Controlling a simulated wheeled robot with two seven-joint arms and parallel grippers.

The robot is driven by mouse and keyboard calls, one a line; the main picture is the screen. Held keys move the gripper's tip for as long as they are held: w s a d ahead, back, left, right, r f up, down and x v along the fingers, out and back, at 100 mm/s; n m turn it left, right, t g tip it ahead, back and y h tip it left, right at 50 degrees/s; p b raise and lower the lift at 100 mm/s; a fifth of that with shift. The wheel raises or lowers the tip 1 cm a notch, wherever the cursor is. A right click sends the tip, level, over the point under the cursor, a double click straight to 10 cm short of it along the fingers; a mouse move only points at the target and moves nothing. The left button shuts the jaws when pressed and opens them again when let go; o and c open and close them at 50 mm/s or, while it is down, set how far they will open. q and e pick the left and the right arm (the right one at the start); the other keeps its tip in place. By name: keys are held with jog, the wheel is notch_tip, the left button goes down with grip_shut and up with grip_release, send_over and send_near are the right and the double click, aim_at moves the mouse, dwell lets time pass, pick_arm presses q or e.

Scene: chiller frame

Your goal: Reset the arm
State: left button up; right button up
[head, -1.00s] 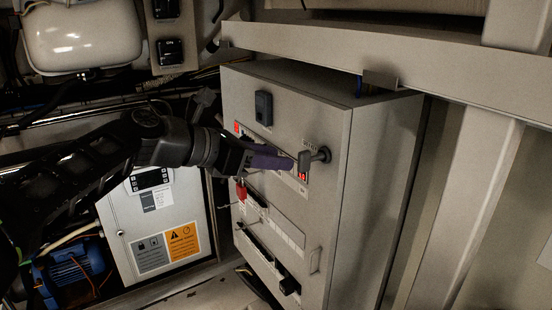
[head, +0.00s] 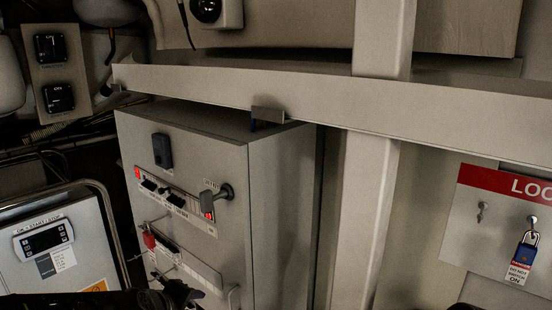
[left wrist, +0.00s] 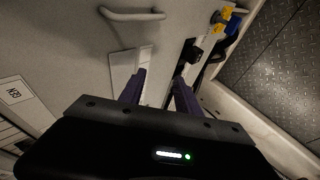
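My left arm shows low in the head view, with the left gripper (head: 178,292) dark and partly cut off by the bottom edge, in front of the lower part of the grey control cabinet (head: 280,200). In the left wrist view the two purple fingers of the left gripper (left wrist: 160,88) are apart with nothing between them, near the cabinet face. My right gripper is not in view.
The cabinet carries a grey rotary handle (head: 218,195), red-lit displays and a red tag (head: 149,240). A beam (head: 330,105) crosses above. A lockout board (head: 500,220) with a blue padlock (head: 525,254) hangs at the right. A controller box (head: 50,245) stands at the left.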

pick_arm(q)
jog(key=s+d+f+m+g, duration=0.1)
jog(key=s+d+f+m, duration=0.15)
jog(key=f, duration=0.45)
jog(key=s+d+f+m+g, duration=0.1)
jog(key=s+f+m, duration=0.1)
jog(key=s+f, duration=0.35)
jog(key=s+d+f+m+g, duration=0.2)
jog(key=s+d+f+g, duration=0.1)
jog(key=s+f, duration=0.7)
jog(key=s+d+f+m+g+h, duration=0.1)
jog(key=s+d+f+m+g, duration=0.2)
jog(key=s+d+f, duration=0.3)
jog(key=s+f, duration=0.5)
jog(key=s, duration=0.4)
jog(key=shift+d+g, duration=0.25)
jog(key=shift+g, duration=0.15)
